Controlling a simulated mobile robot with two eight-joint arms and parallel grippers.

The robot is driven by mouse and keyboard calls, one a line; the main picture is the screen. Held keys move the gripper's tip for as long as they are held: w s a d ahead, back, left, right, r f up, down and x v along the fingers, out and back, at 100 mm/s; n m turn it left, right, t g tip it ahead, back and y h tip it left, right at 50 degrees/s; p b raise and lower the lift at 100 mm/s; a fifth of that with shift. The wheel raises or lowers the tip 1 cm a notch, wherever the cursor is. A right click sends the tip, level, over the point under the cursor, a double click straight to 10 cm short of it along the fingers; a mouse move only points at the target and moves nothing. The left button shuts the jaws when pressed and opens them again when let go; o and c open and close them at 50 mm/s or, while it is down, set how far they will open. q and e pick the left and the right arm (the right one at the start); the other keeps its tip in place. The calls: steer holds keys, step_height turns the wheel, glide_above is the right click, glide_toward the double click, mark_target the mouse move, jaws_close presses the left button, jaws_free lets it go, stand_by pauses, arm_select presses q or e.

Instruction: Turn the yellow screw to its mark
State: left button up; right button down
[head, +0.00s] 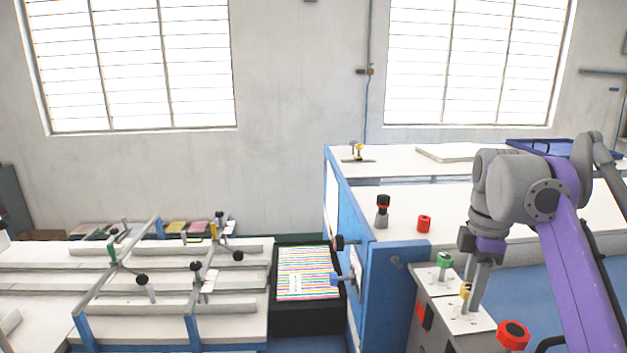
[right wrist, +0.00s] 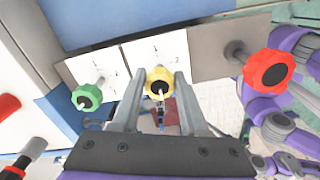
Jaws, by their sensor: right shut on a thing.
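The yellow screw (head: 465,290) stands on a white plate (head: 480,321) on the machine's front right, between the green and red knobs. In the right wrist view the yellow screw (right wrist: 159,82) has a round knob with a pale pointer and sits between my fingertips. My right gripper (head: 474,300) is shut on it from above; it also shows in the right wrist view (right wrist: 158,88). Small numbers and ticks mark the plate (right wrist: 150,52), with a "2" right of the screw. I cannot tell which tick the pointer meets. My left gripper is not in view.
A green knob (head: 444,260) is close behind the yellow screw, and a red knob (head: 513,334) is close in front. A stack of striped sheets (head: 307,273) lies left of the blue machine side (head: 390,290).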

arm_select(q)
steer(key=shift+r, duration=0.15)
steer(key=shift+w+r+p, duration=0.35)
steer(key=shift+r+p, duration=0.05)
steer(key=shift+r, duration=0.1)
arm_select(e)
steer(key=n, duration=0.3)
steer(key=shift+n, duration=0.3)
steer(key=shift+r+n, duration=0.1)
steer(key=shift+n, duration=0.6)
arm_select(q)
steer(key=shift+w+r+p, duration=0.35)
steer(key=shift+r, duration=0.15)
arm_select(e)
steer(key=shift+w+n, duration=0.1)
steer(key=shift+n, duration=0.8)
